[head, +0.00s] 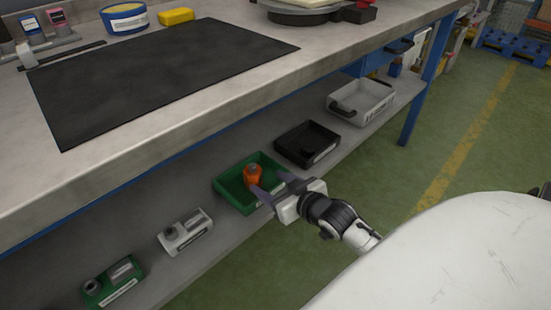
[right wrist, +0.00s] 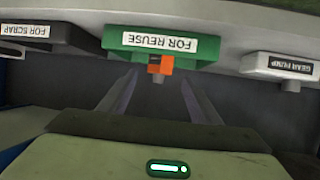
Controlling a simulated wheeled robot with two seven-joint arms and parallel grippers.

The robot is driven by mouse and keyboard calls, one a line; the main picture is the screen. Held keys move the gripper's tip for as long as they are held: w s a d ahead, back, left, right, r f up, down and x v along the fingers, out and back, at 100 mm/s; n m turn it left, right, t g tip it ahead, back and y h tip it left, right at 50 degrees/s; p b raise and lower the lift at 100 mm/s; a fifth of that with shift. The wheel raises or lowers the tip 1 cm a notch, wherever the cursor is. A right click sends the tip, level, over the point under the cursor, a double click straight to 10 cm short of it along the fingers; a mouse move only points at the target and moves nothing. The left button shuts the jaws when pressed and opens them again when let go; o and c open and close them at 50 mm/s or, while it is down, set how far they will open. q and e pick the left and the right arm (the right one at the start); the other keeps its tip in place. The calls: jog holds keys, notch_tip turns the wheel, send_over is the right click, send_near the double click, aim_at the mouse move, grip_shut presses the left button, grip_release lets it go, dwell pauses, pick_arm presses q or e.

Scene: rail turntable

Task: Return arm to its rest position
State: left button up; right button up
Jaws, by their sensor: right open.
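My right gripper (head: 266,193) reaches toward the lower shelf at the green tray. Its two fingers are apart, and they also show apart in the right wrist view (right wrist: 157,85). An orange part (head: 252,174) stands in the green tray (head: 222,187). In the right wrist view the orange part (right wrist: 160,63) shows in line with the gap between the fingers, beside the tray's FOR REUSE label (right wrist: 156,42). I cannot tell whether the fingers touch it. My left gripper is not in view.
A black tray (head: 287,147) and a grey tray (head: 378,103) stand farther along the lower shelf. A grey container (head: 186,233) and a green container (head: 112,281) stand nearer. The workbench top (head: 190,105) overhangs the shelf. Green floor (head: 420,165) lies open to the right.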

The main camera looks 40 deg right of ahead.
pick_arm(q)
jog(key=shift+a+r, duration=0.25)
pick_arm(e)
jog(key=shift+v, duration=1.1)
jog(key=s+a+f+n+g, duration=0.1)
jog(key=s+a+g, duration=0.25)
jog(key=s, duration=0.35)
jog(key=s+a+f+n+g+y, duration=0.1)
jog(key=s+a+g, duration=0.2)
jog(key=s+a, duration=0.35)
jog(key=s+a+f+n+g, duration=0.1)
jog(key=s+a+g, duration=0.2)
jog(key=s, duration=0.6)
jog(key=w+a+f+t+y, duration=0.35)
jog(key=w+a, duration=0.25)
jog(key=a, duration=0.3)
pick_arm(q)
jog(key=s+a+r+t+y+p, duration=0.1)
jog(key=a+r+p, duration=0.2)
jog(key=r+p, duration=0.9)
jog(key=p, duration=0.8)
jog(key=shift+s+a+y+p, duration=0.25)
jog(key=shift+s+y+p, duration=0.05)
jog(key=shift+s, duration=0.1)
pick_arm(e)
notch_tip(320, 180, up, 13)
jog(key=s+d+t+h, duration=0.1)
jog(key=d, duration=0.1)
jog(key=shift+d+r, duration=0.15)
jog(key=shift+d, duration=0.15)
